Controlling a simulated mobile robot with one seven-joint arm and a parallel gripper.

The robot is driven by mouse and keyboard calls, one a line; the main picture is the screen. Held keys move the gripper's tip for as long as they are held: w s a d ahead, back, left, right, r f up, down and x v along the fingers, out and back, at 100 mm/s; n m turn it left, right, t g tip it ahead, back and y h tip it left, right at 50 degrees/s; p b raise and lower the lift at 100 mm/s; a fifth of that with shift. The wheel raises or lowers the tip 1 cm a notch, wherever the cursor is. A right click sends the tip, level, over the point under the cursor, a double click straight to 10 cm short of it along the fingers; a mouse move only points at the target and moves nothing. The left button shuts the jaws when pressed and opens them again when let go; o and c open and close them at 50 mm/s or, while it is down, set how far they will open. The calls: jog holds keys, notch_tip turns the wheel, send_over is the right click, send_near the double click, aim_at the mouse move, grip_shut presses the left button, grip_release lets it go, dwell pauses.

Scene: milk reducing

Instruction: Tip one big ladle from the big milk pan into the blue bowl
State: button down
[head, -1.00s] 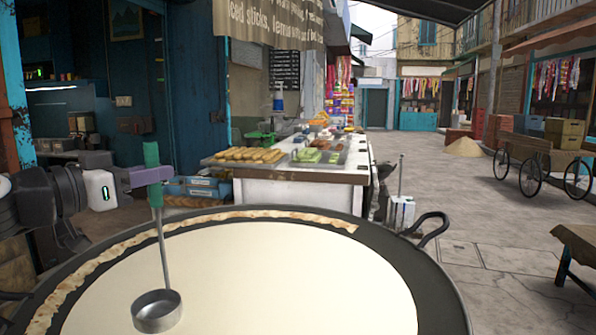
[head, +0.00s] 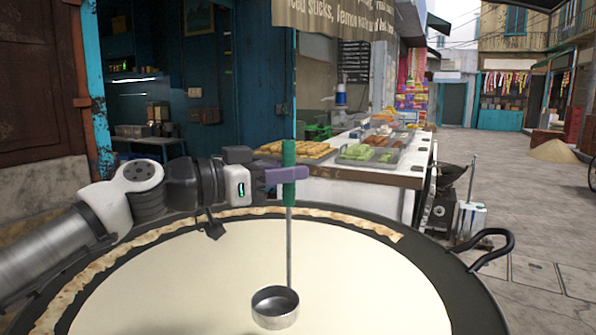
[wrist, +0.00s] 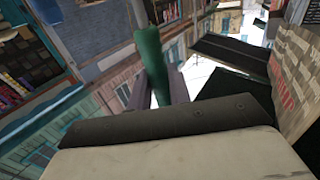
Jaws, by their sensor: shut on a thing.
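The big milk pan (head: 462,296) is a wide dark pan in the foreground of the head view, full of cream-coloured milk (head: 190,285) with a browned crust along its far edge. My gripper (head: 290,174) is shut on the green handle of the ladle (head: 276,308), above the pan. The ladle hangs upright, its metal cup low over or at the milk surface; I cannot tell whether it touches. The green handle (wrist: 151,62) also shows between the fingers in the wrist view. I see no blue bowl in these frames.
A white food stall (head: 375,185) with trays of snacks stands behind the pan. The pan's loop handle (head: 492,250) sticks out at right. A dark device and a white box (head: 472,218) stand beyond it. Open paved street lies to the right.

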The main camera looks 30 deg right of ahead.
aim_at(286, 197)
jog(key=shift+f+b, duration=2.05)
jog(key=shift+b, duration=0.25)
jog(key=shift+f+b, duration=1.85)
jog(key=shift+f, duration=2.5)
notch_tip(286, 197, up, 10)
jog(key=p, duration=1)
jog(key=shift+r, duration=0.2)
jog(key=shift+w+p, duration=0.25)
jog(key=shift+p, duration=0.3)
jog(key=shift+w+a+n+p, duration=0.1)
jog(key=shift+w+n+p, duration=0.7)
jog(key=shift+w+p, duration=0.65)
jog(key=shift+w+f+n+p, duration=0.2)
jog(key=shift+w+n+p, duration=0.4)
jog(key=shift+p, duration=0.95)
